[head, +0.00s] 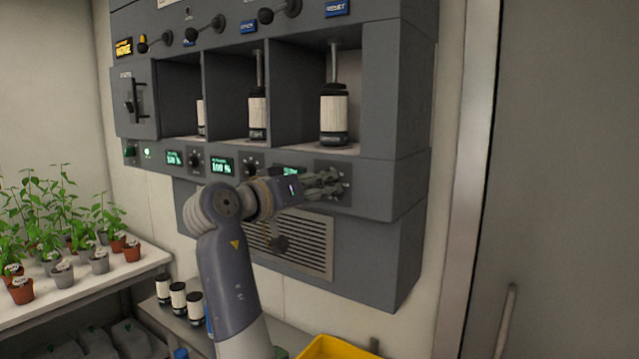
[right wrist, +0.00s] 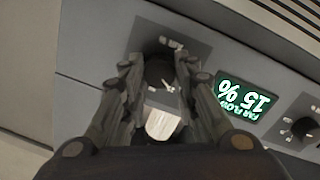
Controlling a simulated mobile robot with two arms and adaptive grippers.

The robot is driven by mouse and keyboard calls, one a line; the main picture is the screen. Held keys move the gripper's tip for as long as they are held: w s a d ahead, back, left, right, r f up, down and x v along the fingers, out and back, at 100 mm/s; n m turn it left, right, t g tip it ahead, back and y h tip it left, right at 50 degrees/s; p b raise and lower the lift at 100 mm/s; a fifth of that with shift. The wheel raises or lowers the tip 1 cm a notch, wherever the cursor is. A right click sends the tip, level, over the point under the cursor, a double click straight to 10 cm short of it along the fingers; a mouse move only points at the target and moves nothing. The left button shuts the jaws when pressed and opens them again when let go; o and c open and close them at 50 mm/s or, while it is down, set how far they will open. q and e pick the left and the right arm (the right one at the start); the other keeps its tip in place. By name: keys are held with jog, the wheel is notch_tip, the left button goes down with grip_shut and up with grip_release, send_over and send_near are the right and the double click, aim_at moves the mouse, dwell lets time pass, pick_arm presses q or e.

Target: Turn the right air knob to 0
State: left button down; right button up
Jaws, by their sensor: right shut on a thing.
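The right air knob (right wrist: 158,72) is dark and round, on the grey control panel. It sits between the fingers of my right gripper (right wrist: 160,82) in the right wrist view, and the gripper is shut on it. The display (right wrist: 244,100) beside it appears upside down there and reads 15 %, with air flow lettering. In the head view my right gripper (head: 325,185) is at the right end of the panel strip and hides the knob. That display (head: 291,171) is partly covered by my arm. My left gripper is not in view.
Two more knobs (head: 195,161) (head: 250,165) with lit displays (head: 222,166) sit to the left. Bays above hold black-and-white canisters (head: 334,115). A vent grille (head: 310,245) is below. Potted plants (head: 60,245) stand on a bench at left; a yellow bin (head: 335,348) is below.

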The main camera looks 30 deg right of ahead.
jog(key=n, duration=0.3)
jog(key=n+p, duration=0.1)
jog(key=n, duration=0.1)
jog(key=shift+r+n+h, duration=0.2)
jog(key=shift+n+h, duration=0.1)
jog(key=shift+n, duration=0.1)
dwell(0.4)
jog(key=o, duration=0.8)
jog(key=shift+o, duration=1.4)
jog(key=shift+d+f, duration=0.1)
jog(key=shift+w+d+f, duration=0.1)
jog(key=shift+f, duration=0.05)
